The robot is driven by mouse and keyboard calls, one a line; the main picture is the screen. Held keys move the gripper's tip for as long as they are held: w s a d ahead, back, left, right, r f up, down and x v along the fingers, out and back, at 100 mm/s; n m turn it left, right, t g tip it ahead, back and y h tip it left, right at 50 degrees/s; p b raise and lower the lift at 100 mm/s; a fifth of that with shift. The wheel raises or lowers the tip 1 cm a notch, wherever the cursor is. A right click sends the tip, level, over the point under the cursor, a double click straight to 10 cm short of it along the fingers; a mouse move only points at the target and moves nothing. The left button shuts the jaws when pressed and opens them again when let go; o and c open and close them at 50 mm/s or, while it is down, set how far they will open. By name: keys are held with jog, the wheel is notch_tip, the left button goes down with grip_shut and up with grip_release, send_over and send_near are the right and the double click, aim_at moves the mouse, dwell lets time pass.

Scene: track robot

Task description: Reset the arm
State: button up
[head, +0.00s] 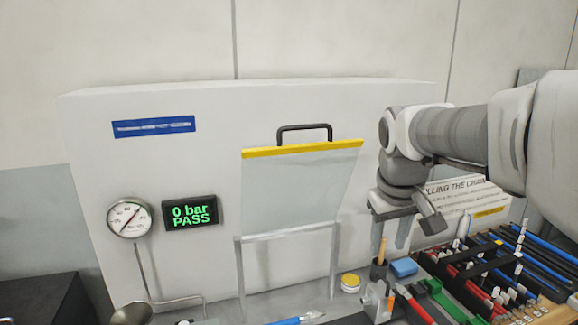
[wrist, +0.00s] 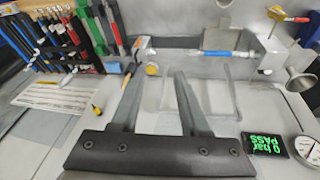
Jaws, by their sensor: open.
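My gripper (head: 390,238) hangs at the end of my arm at the right of the head view, fingers pointing down. It is in front of the right part of a white cabinet, above the bench.
A clear guard (head: 300,190) with a yellow top edge and black handle stands left of my gripper. A display (head: 190,213) reads "0 bar PASS" beside a gauge (head: 129,218).

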jog(key=s+a+f+m+t, duration=0.1)
jog(key=s+f, duration=0.1)
jog(key=s, duration=0.7)
jog(key=s+a+f+t+y, duration=0.1)
jog(key=s+a+f, duration=0.1)
jog(key=s, duration=0.7)
jog(key=shift+a+f+m, duration=0.25)
jog(key=shift+f+m, duration=0.05)
jog(key=shift+m, duration=0.1)
